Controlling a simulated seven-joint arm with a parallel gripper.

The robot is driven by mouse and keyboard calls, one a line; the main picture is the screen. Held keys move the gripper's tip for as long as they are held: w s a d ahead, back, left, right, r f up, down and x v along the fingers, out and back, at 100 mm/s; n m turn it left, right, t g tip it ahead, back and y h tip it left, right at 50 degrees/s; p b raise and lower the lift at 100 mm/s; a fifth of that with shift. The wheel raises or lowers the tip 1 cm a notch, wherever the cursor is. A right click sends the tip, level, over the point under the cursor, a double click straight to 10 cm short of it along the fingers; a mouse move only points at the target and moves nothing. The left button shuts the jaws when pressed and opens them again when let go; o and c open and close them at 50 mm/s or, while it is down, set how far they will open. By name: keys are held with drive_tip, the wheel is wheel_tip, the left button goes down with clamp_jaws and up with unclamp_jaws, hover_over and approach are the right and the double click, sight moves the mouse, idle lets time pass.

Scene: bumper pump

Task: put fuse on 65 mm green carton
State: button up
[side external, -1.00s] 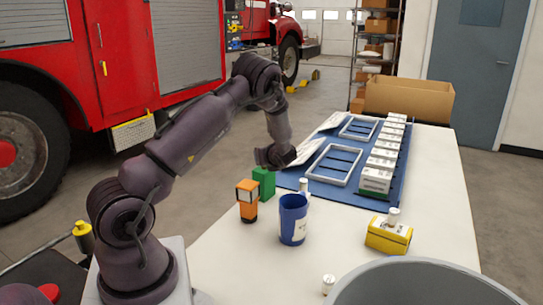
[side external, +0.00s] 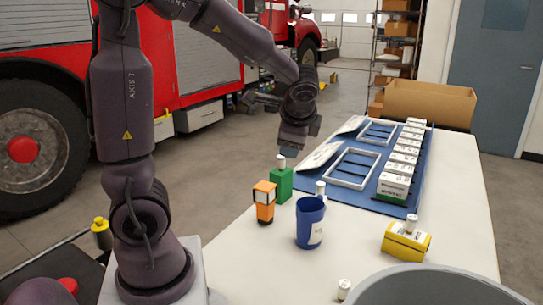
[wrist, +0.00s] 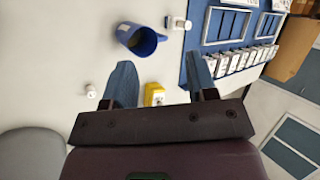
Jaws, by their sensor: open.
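The green carton (side external: 280,184) stands upright on the table, behind the orange and black device. A white fuse (side external: 281,161) stands upright on its top. My gripper (side external: 290,151) is above the carton in the side view, apart from the fuse as far as I can tell. In the wrist view my gripper (wrist: 161,88) has its two fingers spread with nothing held between them. The green carton does not show in the wrist view.
A blue cup (side external: 310,222), an orange device (side external: 264,201) and a yellow carton (side external: 406,242) with a white cylinder on top stand nearby. Other white cylinders stand by the mat (side external: 320,189) and at the front (side external: 343,289). A grey bin (side external: 430,290) is at front right.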

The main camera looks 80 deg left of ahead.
drive_tip(key=s+d+r+n+t+h, duration=0.2)
drive_tip(key=s+d+h, duration=0.1)
drive_tip(key=d, duration=0.6)
drive_tip(key=s+d+r+n+t+h, duration=0.2)
drive_tip(key=s+d+n+h, duration=0.1)
drive_tip(key=s+d, duration=0.3)
drive_tip(key=d+h, duration=0.1)
drive_tip(key=d, duration=0.1)
drive_tip(key=shift+s+d+r, duration=0.15)
drive_tip(key=shift+d+r, duration=0.15)
drive_tip(key=shift+d, duration=0.05)
